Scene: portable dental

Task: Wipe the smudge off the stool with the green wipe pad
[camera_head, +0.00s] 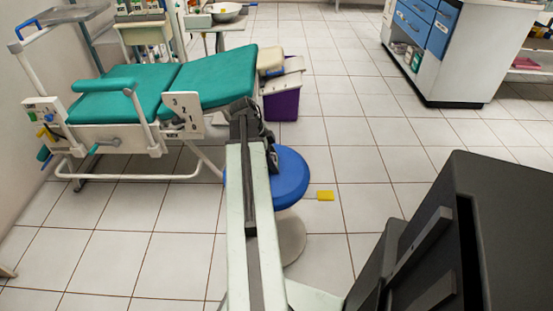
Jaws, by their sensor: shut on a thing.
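The stool (292,180) has a round blue seat on a pale pedestal and stands on the tiled floor near the middle of the view. My arm reaches forward from the bottom and hides the left part of the seat. My gripper (271,158) is at the dark far end of the arm, over the back left part of the seat. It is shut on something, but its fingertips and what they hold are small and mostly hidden. I cannot make out the green wipe pad or a smudge. I cannot tell if the gripper touches the seat.
A green dental chair (210,80) with a white frame stands behind and left of the stool. A purple bin (282,104) is behind it. A small yellow object (325,195) shows just right of the seat. A blue-drawered cabinet (440,60) stands back right. Floor between is clear.

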